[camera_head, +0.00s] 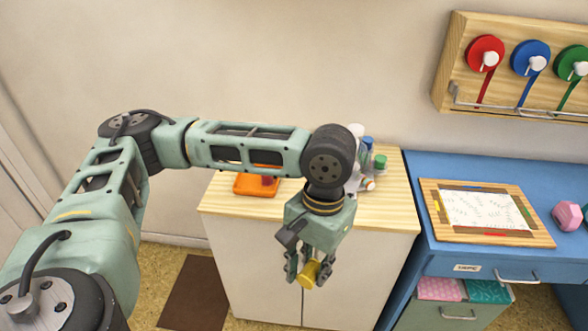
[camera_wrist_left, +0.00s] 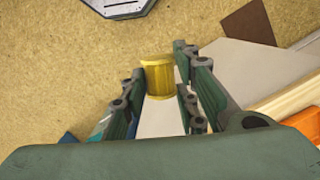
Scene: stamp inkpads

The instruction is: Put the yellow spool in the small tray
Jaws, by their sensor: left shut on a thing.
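The yellow spool (camera_head: 309,275) is held between the fingers of my left gripper (camera_head: 312,268), in front of the pale cabinet and below its wooden top. In the left wrist view the spool (camera_wrist_left: 158,76) sits between the fingers near their tips, over the tan floor. A small orange tray (camera_head: 242,186) lies on the left part of the cabinet top, with a red item (camera_head: 268,181) at it. My forearm hides part of the tray. My right gripper is not seen.
White, blue and green items (camera_head: 380,162) stand on the cabinet top (camera_head: 385,212) behind my left wrist. A blue desk (camera_head: 445,256) at the right bears a wood-framed board (camera_head: 535,238) and a pink block (camera_head: 567,216). A wall rack (camera_head: 455,60) holds coloured reels.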

